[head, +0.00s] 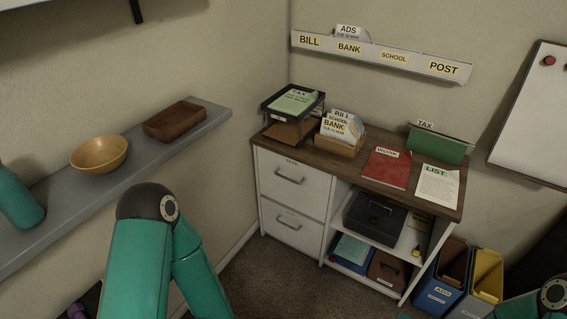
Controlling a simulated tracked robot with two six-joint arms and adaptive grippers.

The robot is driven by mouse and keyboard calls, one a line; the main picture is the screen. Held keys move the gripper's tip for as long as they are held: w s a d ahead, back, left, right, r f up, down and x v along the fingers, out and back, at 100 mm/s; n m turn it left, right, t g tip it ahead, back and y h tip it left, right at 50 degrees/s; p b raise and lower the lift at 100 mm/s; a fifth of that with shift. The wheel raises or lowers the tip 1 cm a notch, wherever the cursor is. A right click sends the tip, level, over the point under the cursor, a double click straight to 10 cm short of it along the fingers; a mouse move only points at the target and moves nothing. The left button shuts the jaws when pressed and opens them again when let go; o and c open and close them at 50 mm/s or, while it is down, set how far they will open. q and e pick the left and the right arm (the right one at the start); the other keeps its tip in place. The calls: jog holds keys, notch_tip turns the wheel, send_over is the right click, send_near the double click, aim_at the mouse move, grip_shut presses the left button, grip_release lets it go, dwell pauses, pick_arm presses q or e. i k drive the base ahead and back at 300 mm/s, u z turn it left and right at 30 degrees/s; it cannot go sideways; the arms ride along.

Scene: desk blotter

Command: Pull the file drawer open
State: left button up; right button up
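The file drawer cabinet (260,205) is white with two drawers under a dark wooden top. Its upper drawer (290,182) has a small label, too small to read for certain, and a metal handle. The lower drawer (298,220) has a similar handle. Both drawers look closed. My teal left arm rises at the lower left, well short of the cabinet; its gripper is not in view. Only a bit of my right arm shows at the lower right corner, and its gripper is not in view.
The desk top holds a black letter tray (265,106), a wooden card holder (339,146), a red folder (386,170) and a LIST sheet (437,187). A grey shelf (130,150) with a bowl (98,154) runs along the left wall. Blue (440,292) and yellow bins (487,276) stand right. Carpet before the drawers is clear.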

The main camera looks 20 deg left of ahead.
aim_at(303, 188)
jog(key=u, duration=0.05)
jog(key=i, duration=1.2)
jog(key=u, duration=0.1)
